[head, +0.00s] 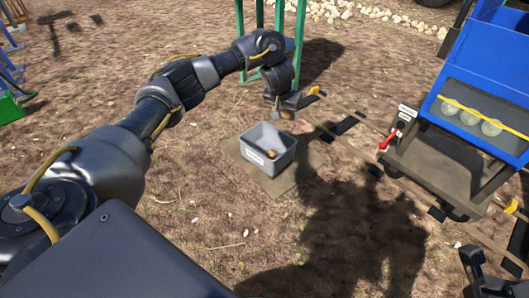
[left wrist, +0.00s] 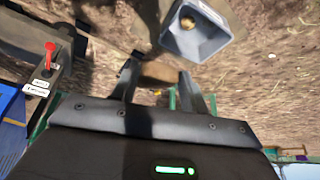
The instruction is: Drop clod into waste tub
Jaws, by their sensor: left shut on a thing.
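The grey waste tub (head: 254,158) stands upright on a flat brown board, with a white label on its front. It also shows at the top of the left wrist view (left wrist: 206,50). A small round yellow-brown thing (head: 271,154) lies inside it. My left gripper (head: 284,113) is above the tub's back edge in the head view. In the left wrist view its two fingers are shut on a brown lump, the clod (left wrist: 158,71). The clod is hard to make out in the head view. Part of my right gripper (head: 490,272) shows at the bottom right; its opening is unclear.
A blue rack (head: 473,75) on a dark cart with a red lever (head: 388,138) stands at the right. Green posts (head: 240,30) rise behind the tub. A track with dark plates runs past the tub's right. Bare ground lies in front.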

